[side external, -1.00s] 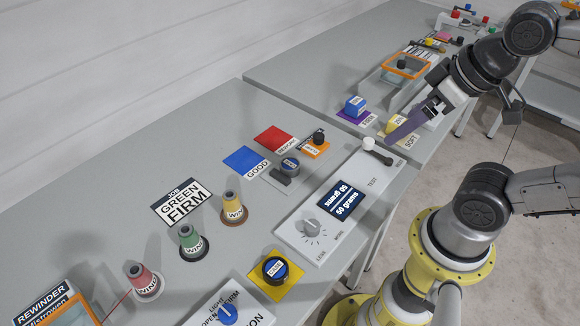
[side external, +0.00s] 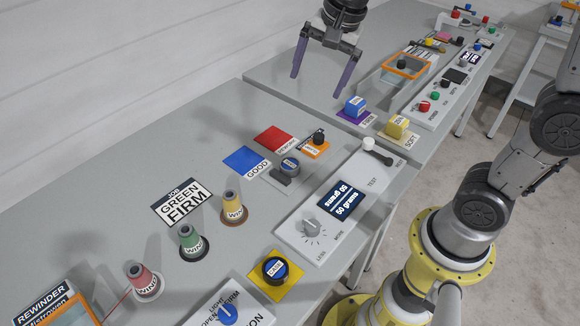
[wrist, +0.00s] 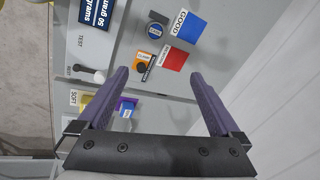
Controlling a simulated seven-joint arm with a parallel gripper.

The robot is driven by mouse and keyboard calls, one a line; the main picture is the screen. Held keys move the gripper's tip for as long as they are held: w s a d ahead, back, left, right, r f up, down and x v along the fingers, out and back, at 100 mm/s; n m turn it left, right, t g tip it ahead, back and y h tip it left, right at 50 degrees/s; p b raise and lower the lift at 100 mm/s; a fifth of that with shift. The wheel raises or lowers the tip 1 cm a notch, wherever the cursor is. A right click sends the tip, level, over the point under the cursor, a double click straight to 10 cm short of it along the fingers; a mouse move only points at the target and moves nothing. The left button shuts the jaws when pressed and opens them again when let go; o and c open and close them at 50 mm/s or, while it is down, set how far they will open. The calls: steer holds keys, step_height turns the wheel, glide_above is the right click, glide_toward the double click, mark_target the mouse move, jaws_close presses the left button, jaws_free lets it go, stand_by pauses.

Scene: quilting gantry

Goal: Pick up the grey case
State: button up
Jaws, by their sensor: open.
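My gripper (side external: 318,85) is open and empty, fingers pointing down, above the back of the bench beyond the piece. In the wrist view the gap between the fingertips (wrist: 158,74) is empty, with the piece ahead of it.
A dark block (side external: 281,183) lies close beside the round piece. A blue GOOD card (side external: 244,160), a red card (side external: 273,138) and an orange plate with a black knob (side external: 316,146) surround it. A control panel (side external: 340,205) with a white-knobbed lever (side external: 369,144) stands right.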

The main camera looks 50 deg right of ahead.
steer(key=w+f+m+g, duration=0.1)
steer(key=w+f+g, duration=0.1)
steer(key=w+f, duration=0.6)
steer(key=g, duration=0.1)
glide_above(291, 163)
steer(key=f, duration=1.3)
steer(key=shift+w+a, duration=0.1)
steer(key=shift+w, duration=0.15)
steer(key=shift+s+f, duration=0.2)
steer(key=shift+f, duration=2.75)
steer(key=c, duration=1.4)
steer(key=shift+c, duration=0.3)
steer(key=shift+r, duration=0.2)
